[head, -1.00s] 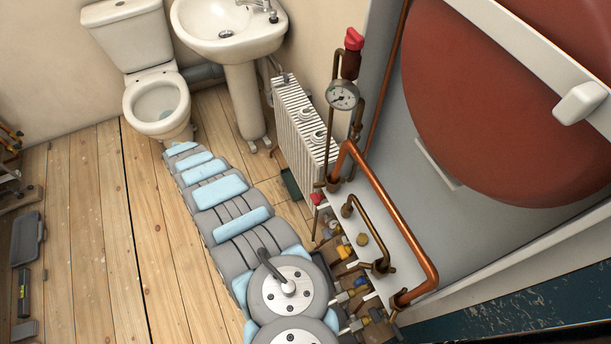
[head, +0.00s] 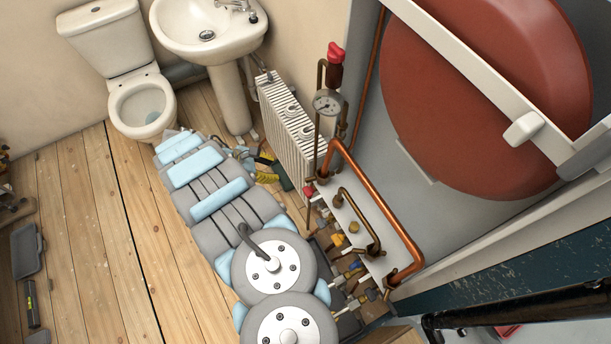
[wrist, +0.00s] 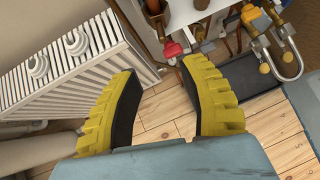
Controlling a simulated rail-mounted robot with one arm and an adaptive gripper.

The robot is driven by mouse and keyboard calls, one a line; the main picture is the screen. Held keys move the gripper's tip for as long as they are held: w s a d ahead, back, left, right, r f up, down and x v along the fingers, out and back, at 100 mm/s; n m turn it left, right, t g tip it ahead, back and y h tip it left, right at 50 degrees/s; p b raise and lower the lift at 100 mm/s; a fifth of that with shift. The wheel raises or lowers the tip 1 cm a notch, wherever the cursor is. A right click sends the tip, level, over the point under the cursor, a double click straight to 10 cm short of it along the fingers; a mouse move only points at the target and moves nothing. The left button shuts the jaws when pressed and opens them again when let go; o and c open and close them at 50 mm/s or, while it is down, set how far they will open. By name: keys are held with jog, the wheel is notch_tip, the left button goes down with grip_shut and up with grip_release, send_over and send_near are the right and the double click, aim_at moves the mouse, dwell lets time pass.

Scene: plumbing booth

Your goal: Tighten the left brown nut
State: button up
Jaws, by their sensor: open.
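Brown nuts sit at the pipe ends on the white manifold board in the head view. The left brown nut (head: 322,178) appears to be the one at the left foot of the large copper pipe, though it is small there. In the wrist view a brown fitting (wrist: 155,8) shows at the top edge, partly cut off; I cannot tell if it is the same nut.
A white radiator (head: 290,122) stands close to my gripper; it fills the left of the wrist view (wrist: 60,70). A pressure gauge (head: 326,103) and red-capped valve rise behind the pipes. A red valve handle (wrist: 172,48) is just beyond the fingers.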

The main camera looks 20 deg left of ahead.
aim_at(308, 178)
jog(key=b+x, duration=0.3)
jog(key=x, duration=1.3)
jog(key=shift+s, duration=0.2)
jog(key=shift+w+d+f, duration=0.35)
jog(key=shift+f, duration=0.1)
grip_shut()
